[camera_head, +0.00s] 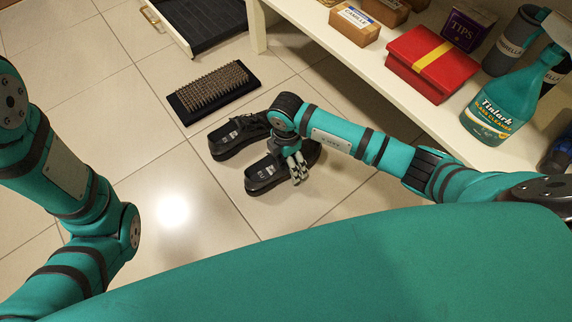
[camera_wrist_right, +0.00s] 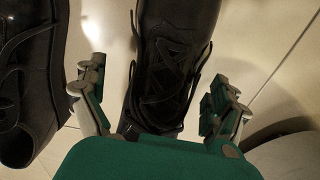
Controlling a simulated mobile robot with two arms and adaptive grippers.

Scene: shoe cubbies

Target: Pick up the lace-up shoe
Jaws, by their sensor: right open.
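A pair of black shoes stands on the tiled floor in the head view. The nearer lace-up shoe (camera_head: 262,178) is partly hidden by my right gripper (camera_head: 297,171); the other shoe (camera_head: 229,142) lies just beyond it. In the right wrist view the lace-up shoe (camera_wrist_right: 168,65), with its crossed black laces, runs between the two fingers of my open right gripper (camera_wrist_right: 160,80). The fingers are on either side of the shoe, with a visible gap at each. The other shoe (camera_wrist_right: 28,75) is at the left edge of that view. My left gripper is out of view.
A bristled boot brush (camera_head: 213,91) lies beyond the shoes. A white shelf (camera_head: 345,50) on the right holds a red box (camera_head: 430,62), a spray bottle (camera_head: 500,102) and small cartons. An open drawer (camera_head: 205,22) is at the top. Floor tiles left of the shoes are clear.

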